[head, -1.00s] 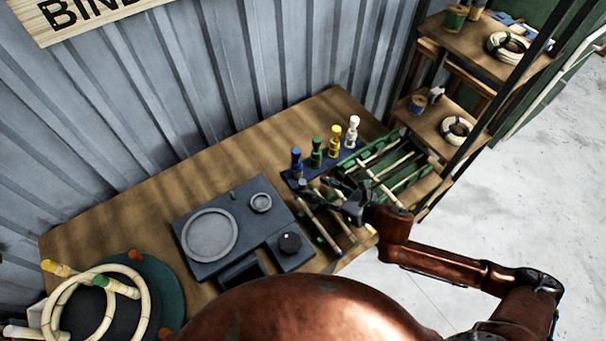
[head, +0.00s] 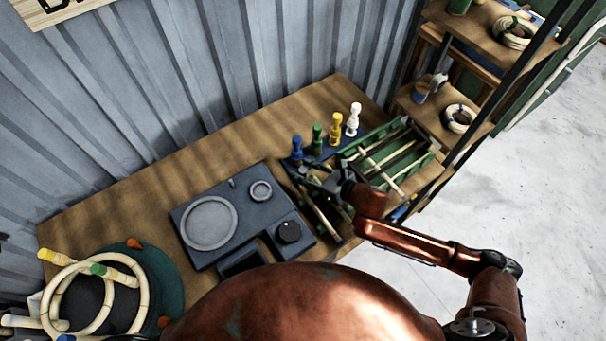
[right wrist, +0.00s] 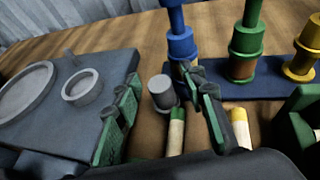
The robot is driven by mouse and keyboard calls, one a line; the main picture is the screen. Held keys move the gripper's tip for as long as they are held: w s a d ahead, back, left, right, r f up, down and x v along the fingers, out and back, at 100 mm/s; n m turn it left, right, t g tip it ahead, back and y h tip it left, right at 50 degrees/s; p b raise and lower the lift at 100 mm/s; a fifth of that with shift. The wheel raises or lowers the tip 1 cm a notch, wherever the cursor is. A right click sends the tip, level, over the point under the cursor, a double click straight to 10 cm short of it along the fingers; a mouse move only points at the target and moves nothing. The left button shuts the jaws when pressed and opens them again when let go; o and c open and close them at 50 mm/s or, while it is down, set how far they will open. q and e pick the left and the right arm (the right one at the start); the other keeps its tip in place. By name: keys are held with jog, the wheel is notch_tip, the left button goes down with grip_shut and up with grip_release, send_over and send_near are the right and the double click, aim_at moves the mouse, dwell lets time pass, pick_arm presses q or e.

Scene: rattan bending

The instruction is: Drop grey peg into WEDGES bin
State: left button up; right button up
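The grey peg (right wrist: 162,92) is a short, upright cylinder beyond the fingertips in the right wrist view, in line with the gap between them. My right gripper (right wrist: 160,110) is open, with one dark green finger on each side of that gap. I cannot tell whether either finger touches the peg. In the head view, my right gripper (head: 316,180) is low over the bench beside the coloured pegs and hides most of the grey peg. No WEDGES label is readable; a small dark open bin (head: 242,261) sits at the front of the grey fixture. My left gripper is not in view.
Blue, green, yellow and white pegs stand on a blue strip (right wrist: 262,114) behind the gripper. The grey fixture (head: 208,262) with round discs and a black knob (head: 289,231) lies left. A green rack (head: 412,185) holds sticks at right. Rattan rings (head: 143,290) lie far left.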

jog(key=c, duration=0.9)
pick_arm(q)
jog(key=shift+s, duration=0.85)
pick_arm(e)
grip_shut()
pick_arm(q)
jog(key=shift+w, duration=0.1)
